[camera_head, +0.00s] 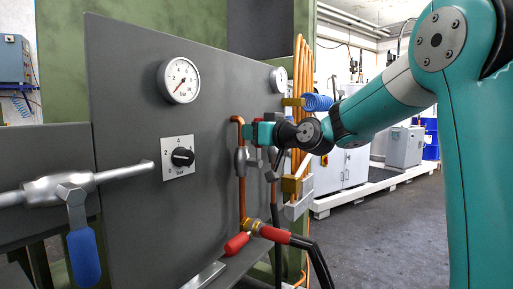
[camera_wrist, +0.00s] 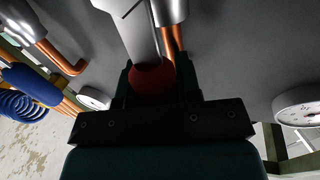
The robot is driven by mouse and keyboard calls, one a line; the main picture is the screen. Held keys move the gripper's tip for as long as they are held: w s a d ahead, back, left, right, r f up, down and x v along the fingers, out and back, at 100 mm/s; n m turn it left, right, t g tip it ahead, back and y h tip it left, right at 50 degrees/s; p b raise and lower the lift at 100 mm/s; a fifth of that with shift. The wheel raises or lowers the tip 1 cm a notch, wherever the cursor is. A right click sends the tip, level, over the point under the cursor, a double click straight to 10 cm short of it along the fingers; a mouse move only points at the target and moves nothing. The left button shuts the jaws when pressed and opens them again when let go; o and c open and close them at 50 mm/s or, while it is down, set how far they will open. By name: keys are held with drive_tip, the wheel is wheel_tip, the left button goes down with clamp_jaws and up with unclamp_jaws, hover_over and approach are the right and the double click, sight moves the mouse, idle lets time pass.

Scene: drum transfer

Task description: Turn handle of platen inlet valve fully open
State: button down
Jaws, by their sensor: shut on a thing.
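My gripper (camera_head: 255,133) is at the grey panel, beside a grey metal valve body (camera_head: 241,160) on a copper pipe. In the wrist view my gripper (camera_wrist: 155,88) has its two fingers on either side of a red-ended handle (camera_wrist: 152,76), and is shut on it. The handle's flat metal lever runs up from the red end towards a silver valve body (camera_wrist: 168,10) at the top edge. Much of the handle is hidden by the gripper in the head view. No label shows which valve this is.
Two red-handled levers (camera_head: 237,244) sit lower on the panel with black hoses. A blue-handled valve (camera_head: 83,255) is at the left. A dial gauge (camera_head: 179,80) and a rotary switch (camera_head: 182,157) are on the panel. Vertical copper pipes (camera_head: 300,75) stand close by my wrist.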

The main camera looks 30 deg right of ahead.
drive_tip(key=shift+s+a+f+n+b, duration=0.1)
drive_tip(key=shift+a+f+n+b, duration=0.1)
drive_tip(key=shift+n+b, duration=0.2)
drive_tip(key=shift+r, duration=0.1)
drive_tip(key=c, duration=0.8)
unclamp_jaws()
drive_tip(key=b+v, duration=0.1)
drive_tip(key=v, duration=1.6)
drive_tip(key=shift+s, duration=0.25)
